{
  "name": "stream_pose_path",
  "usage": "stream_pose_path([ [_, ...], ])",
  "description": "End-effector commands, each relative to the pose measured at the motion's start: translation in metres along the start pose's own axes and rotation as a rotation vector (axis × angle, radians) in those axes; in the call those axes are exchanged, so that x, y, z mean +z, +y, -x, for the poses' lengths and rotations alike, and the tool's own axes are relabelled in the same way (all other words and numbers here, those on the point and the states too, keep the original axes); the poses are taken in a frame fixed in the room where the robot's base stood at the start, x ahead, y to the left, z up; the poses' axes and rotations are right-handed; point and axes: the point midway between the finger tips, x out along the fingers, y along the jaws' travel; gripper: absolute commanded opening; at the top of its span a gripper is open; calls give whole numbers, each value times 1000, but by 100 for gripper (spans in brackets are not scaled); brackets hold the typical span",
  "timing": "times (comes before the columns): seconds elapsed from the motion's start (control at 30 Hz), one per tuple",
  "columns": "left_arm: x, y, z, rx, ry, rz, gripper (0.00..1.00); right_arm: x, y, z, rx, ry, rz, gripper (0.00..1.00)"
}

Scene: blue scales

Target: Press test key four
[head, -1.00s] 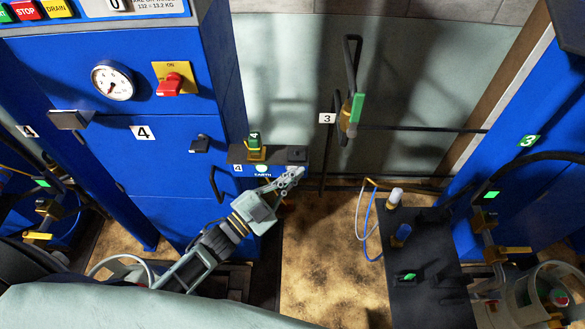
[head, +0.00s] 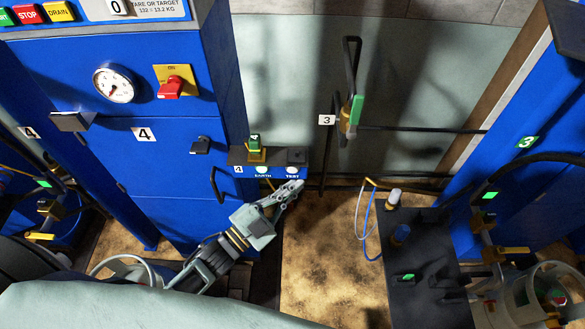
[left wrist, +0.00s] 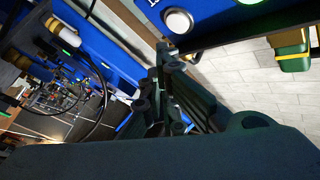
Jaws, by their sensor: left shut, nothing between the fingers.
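The small blue box of station 4 has two round pale buttons on its front, marked EARTH (head: 262,169) and TEST (head: 292,170). The TEST button is the right one. My left gripper (head: 298,186) is shut and empty, its tips just below the TEST button in the head view and apart from it in the picture. In the left wrist view, a round pale button (left wrist: 178,21) on a blue face lies just beyond my fingertips (left wrist: 168,52); its label is not readable there. My right gripper is not in view.
A green tag on a yellow base (head: 255,148) and a black knob (head: 296,155) are on top of the box. A blue cabinet (head: 165,165) with a gauge and red switch stands left. A black panel (head: 415,265) with fittings is at lower right. Floor between is clear.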

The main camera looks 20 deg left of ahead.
Motion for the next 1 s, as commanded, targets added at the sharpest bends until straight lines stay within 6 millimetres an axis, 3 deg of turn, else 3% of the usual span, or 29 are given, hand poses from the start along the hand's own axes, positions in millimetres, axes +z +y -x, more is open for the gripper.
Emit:
stream_pose_path([
  [0.37,-16,16,22,0,-1,0,0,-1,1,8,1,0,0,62],
  [1.0,-17,16,23,0,0,0,0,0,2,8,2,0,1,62],
])
